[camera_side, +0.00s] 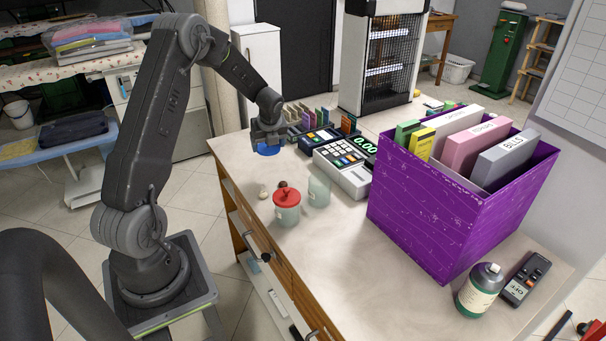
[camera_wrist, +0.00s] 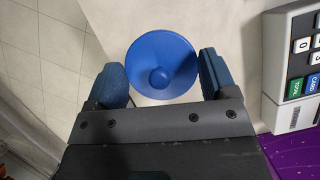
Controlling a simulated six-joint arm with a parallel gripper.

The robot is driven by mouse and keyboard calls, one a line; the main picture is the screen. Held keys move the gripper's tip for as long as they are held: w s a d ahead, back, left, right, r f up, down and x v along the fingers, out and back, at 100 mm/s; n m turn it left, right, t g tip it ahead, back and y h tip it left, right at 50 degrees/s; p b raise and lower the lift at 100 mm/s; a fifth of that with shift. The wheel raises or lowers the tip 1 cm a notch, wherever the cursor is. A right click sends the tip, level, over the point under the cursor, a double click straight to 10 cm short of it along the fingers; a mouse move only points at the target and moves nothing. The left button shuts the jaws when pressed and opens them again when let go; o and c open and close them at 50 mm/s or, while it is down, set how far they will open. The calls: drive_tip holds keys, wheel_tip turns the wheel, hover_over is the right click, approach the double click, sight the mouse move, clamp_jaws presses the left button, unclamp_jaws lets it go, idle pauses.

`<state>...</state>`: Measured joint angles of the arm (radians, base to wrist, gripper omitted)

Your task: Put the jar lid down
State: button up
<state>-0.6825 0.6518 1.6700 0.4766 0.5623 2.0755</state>
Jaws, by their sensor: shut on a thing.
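The blue round jar lid (camera_wrist: 162,58) with a small centre knob sits between the two fingers of my gripper (camera_wrist: 162,76) in the wrist view. My gripper is shut on it. In the side view my gripper (camera_side: 267,134) is over the far left part of the counter, with the blue lid (camera_side: 268,150) at its lower end. I cannot tell whether the lid touches the counter. A pale green jar without a lid (camera_side: 319,192) stands nearer the camera, beside a similar jar with a red lid (camera_side: 287,208).
A card terminal (camera_side: 320,140) and a cash register (camera_side: 345,170) stand right of my gripper. Small items sit by the jars. The counter (camera_side: 237,150) left of the lid is bare.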

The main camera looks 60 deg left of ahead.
hover_over(302, 175)
drive_tip(key=d, duration=0.1)
wheel_tip(302, 175, down, 6)
drive_tip(key=shift+s+d+f, duration=0.1)
drive_tip(key=shift+d+f, duration=0.05)
drive_tip(key=shift+f, duration=2.05)
drive_tip(key=shift+f, duration=0.2)
